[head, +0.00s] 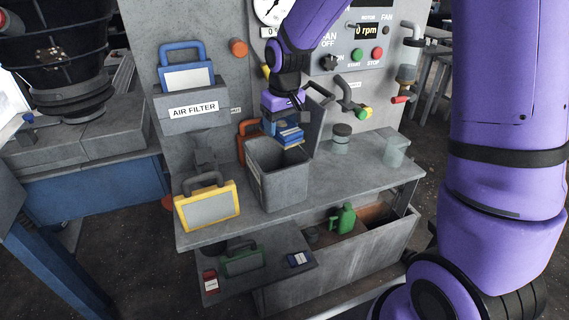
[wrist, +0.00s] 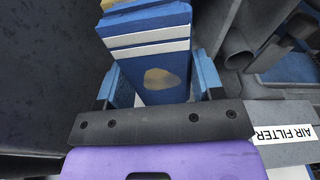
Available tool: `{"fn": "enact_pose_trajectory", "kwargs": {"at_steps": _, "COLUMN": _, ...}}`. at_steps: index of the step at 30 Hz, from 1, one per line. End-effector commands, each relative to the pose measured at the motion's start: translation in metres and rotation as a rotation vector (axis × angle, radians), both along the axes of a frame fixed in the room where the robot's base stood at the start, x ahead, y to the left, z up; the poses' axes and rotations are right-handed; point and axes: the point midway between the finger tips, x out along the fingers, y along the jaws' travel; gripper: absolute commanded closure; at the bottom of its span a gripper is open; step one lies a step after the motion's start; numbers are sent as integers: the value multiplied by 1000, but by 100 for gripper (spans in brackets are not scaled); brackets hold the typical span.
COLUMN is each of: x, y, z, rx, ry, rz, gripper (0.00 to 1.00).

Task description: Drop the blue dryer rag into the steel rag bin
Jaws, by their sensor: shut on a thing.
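The blue dryer rag (head: 291,137) is a folded blue bundle with white bands. In the wrist view the rag (wrist: 150,45) shows a tan stain and sits between the two blue fingers. My gripper (head: 284,128) is shut on it, also seen in the wrist view (wrist: 160,85). The steel rag bin (head: 284,190) is a grey open-topped box on the bench, with what looks like its lid (head: 318,112) raised behind it. The rag is at the bin's mouth, over its back part; whether its lower end is below the rim I cannot tell.
A yellow-framed filter (head: 207,209) leans left of the bin. An air filter box (head: 190,108) with a blue-framed filter stands behind left. Glass jars (head: 341,140) stand to the right. The bench right of the bin is mostly clear.

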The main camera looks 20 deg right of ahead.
Motion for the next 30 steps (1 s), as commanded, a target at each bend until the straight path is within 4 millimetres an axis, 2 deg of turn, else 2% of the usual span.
{"fn": "enact_pose_trajectory", "kwargs": {"at_steps": 1, "x": 0, "y": 0, "z": 0, "rx": 0, "ry": 0, "rz": 0, "gripper": 32}}
{"fn": "enact_pose_trajectory", "kwargs": {"at_steps": 4, "x": 0, "y": 0, "z": 0, "rx": 0, "ry": 0, "rz": 0, "gripper": 9}}
{"fn": "enact_pose_trajectory", "kwargs": {"at_steps": 12, "x": 0, "y": 0, "z": 1, "rx": 0, "ry": 0, "rz": 0, "gripper": 9}}
{"fn": "enact_pose_trajectory", "kwargs": {"at_steps": 16, "x": 0, "y": 0, "z": 8, "rx": 1, "ry": -3, "rz": -1, "gripper": 9}}
{"fn": "enact_pose_trajectory", "kwargs": {"at_steps": 30, "x": -10, "y": -3, "z": 87, "rx": 1, "ry": -4, "rz": -1, "gripper": 9}}
